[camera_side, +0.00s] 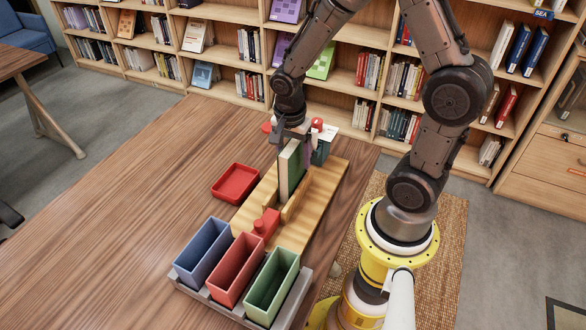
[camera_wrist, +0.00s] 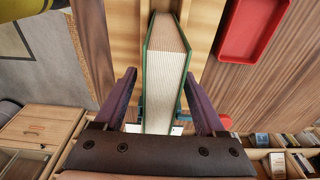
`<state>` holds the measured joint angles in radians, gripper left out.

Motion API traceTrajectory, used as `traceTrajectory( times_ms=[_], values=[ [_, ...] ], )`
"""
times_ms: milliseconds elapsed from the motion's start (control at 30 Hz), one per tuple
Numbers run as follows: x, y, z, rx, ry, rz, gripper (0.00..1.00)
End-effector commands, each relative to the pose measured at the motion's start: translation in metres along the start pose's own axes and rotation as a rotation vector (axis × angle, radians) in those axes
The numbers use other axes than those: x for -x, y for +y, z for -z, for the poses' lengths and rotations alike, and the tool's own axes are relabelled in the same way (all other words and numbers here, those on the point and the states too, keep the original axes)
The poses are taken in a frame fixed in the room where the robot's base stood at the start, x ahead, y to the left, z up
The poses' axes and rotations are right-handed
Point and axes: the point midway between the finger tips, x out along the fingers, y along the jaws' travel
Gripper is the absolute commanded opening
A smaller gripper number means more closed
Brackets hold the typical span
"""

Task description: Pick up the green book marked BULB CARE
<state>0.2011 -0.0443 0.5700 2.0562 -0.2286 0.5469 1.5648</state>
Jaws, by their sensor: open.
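A green book (camera_side: 291,172) with pale pages stands upright in a slot on a light wooden board (camera_side: 262,200). No title on it can be read. My gripper (camera_side: 294,150) is above the board, pointing down, with its fingers open around the upper part of the book. In the wrist view, the book (camera_wrist: 166,62) lies between the two purple fingers of my gripper (camera_wrist: 160,78). A gap shows on each side of the book near the fingertips, so the jaws are not closed on it.
A red block (camera_side: 266,223) sits on the board in front of the book. A red tray (camera_side: 235,183) lies to the left. Blue (camera_side: 203,252), red (camera_side: 236,270) and green (camera_side: 271,287) bins stand at the front. A dark green object (camera_side: 321,152) is close behind the book.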

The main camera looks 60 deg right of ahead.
Motion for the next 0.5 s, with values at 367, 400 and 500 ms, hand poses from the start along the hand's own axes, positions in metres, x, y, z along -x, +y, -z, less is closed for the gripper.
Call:
traceTrajectory(
  times_ms=[367,400,500],
  values=[
    [-0.0019,-0.0001,-0.0002,0.0,0.0,0.0,0.73],
    [-0.0019,-0.0001,-0.0002,0.0,0.0,0.0,0.69],
    [-0.0019,0.0,-0.0002,0.0,0.0,0.0,0.51]
  ],
)
